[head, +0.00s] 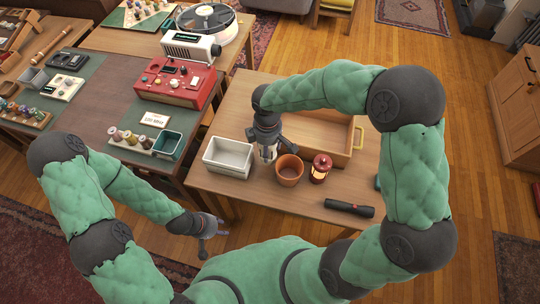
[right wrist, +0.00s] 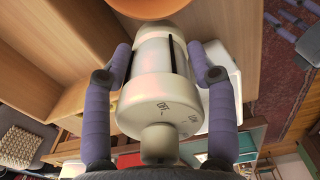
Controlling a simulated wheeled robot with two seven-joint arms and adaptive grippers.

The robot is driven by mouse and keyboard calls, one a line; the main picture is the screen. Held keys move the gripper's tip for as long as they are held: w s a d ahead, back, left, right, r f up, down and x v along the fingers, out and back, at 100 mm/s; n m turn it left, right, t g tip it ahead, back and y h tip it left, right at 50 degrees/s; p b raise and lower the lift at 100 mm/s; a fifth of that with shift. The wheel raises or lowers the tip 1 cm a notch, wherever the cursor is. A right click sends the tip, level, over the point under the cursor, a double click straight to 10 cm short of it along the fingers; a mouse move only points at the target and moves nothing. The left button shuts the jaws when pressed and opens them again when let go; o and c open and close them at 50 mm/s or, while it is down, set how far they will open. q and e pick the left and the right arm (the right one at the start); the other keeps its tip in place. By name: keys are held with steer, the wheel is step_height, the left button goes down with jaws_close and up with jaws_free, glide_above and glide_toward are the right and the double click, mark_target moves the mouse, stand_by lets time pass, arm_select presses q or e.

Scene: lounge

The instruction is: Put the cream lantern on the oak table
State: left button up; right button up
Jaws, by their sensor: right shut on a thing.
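The cream lantern (head: 268,153) is mostly hidden under my right gripper (head: 267,140) in the head view. In the right wrist view the lantern (right wrist: 148,98) fills the middle, with the purple-grey fingers of my right gripper (right wrist: 158,55) shut on its two sides. It is over the light wood table (head: 255,202), which looks like the oak table, between a white bin and a terracotta pot. I cannot tell whether its base touches the tabletop. My left gripper (head: 207,228) is low, beside the table's front left corner, holding nothing visible; its opening is unclear.
The white bin (head: 229,157), terracotta pot (head: 289,170), red lantern (head: 320,168) and black flashlight (head: 349,208) stand or lie close around. A wooden box (head: 340,152) is behind. The table's front left is bare.

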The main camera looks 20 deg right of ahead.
steer(key=shift+f+b, duration=1)
steer(key=shift+f, duration=1.5)
steer(key=o, duration=1.4)
steer(key=shift+f, duration=0.15)
steer(key=shift+o, duration=0.2)
step_height(320, 180, up, 12)
steer(key=p, duration=0.4)
steer(key=shift+p, duration=0.3)
